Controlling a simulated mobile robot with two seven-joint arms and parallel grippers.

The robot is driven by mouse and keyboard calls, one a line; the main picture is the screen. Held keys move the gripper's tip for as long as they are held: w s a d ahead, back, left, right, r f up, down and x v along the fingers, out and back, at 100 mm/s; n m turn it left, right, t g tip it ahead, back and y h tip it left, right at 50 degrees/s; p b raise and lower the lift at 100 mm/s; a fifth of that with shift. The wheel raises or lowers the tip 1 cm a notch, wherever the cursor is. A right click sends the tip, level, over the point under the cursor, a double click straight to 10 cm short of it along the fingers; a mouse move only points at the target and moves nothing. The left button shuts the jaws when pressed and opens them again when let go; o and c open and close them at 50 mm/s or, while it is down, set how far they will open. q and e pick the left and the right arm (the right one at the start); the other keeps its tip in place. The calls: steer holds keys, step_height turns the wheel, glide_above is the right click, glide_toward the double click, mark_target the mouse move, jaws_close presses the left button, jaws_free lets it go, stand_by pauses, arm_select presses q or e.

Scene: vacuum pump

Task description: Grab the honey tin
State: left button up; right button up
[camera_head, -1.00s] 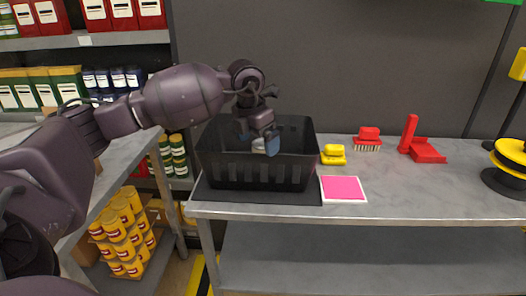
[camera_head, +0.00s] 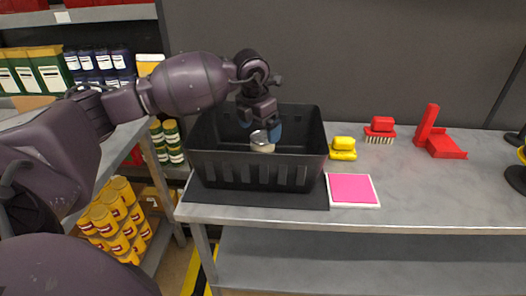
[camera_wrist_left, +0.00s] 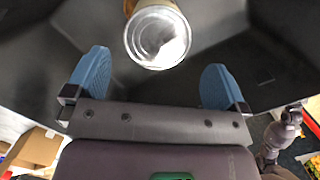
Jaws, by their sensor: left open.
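A small round tin (camera_head: 262,145) with a pale metal lid stands inside the black crate (camera_head: 255,172) on the table. In the left wrist view the tin (camera_wrist_left: 157,37) shows its silvery lid and a bit of amber side; its label is hidden, so I cannot read whether it is honey. My left gripper (camera_head: 260,130) is over the crate, just above the tin. Its blue fingers are open and apart, and nothing is held. In the left wrist view the tin lies beyond and between the fingertips (camera_wrist_left: 155,70). My right gripper is not seen.
The crate walls surround the gripper. Several yellow tins (camera_head: 115,222) stand on a low shelf at left. The table's front right is clear.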

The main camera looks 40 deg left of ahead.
mark_target(263, 137)
arm_select(q)
steer(key=shift+w+a+f+b, duration=0.1)
steer(key=shift+w+f, duration=0.25)
steer(key=shift+f, duration=0.7)
steer(key=shift+w+d+f+b, duration=0.1)
steer(key=shift+w+f, duration=0.2)
steer(key=shift+f, duration=0.8)
steer(key=shift+w+a+f+b, duration=0.1)
steer(key=shift+w+f, duration=0.25)
steer(key=shift+f, duration=0.7)
steer(key=c, duration=1.1)
steer(key=shift+r, duration=0.1)
steer(key=shift+c, duration=0.7)
steer(key=shift+r, duration=0.1)
